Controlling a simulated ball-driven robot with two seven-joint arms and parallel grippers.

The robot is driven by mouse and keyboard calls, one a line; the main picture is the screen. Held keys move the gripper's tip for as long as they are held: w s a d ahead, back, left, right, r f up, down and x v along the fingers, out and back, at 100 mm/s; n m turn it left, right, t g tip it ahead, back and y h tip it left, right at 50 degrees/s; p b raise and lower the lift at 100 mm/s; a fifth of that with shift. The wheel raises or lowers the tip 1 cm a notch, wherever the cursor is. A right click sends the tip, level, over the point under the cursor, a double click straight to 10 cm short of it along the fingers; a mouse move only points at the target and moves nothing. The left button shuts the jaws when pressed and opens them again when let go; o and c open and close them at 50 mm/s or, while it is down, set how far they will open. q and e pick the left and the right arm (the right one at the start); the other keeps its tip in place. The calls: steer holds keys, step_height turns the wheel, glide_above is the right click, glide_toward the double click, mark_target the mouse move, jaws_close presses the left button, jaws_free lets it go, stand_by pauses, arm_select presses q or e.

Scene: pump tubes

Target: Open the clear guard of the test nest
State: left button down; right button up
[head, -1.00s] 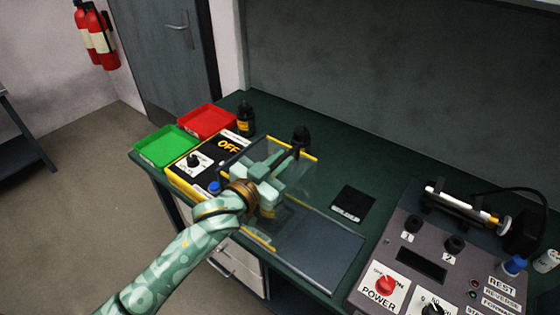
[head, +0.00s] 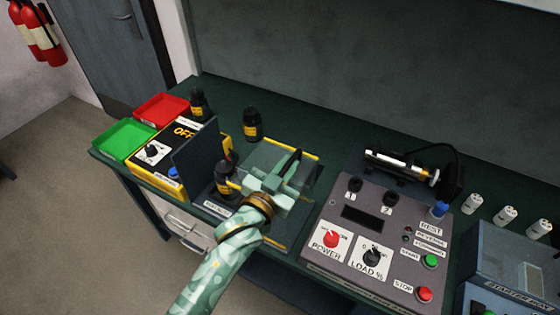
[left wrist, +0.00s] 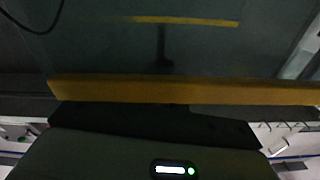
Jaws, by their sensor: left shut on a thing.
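A black bottle with a yellow label (head: 224,182) stands uncovered between the panel and the guard. My left gripper (head: 288,168) is shut on the guard's dark handle, which is mostly hidden by the fingers. In the left wrist view the clear guard (left wrist: 190,48) shows with a yellow edge strip. My right gripper is not in view.
Red (head: 161,108) and green (head: 124,140) trays sit at the left. Two more black bottles (head: 252,124) stand behind the nest. A grey control console (head: 380,235) is close on the guard's right, with white cylinders (head: 505,215) beyond.

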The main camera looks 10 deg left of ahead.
arm_select(q)
steer(key=shift+a, duration=0.1)
steer(key=c, duration=1.6)
jaws_free()
steer(key=shift+o, duration=0.6)
steer(key=v, duration=1.6)
steer(key=shift+p, duration=0.4)
steer(key=shift+s, duration=0.1)
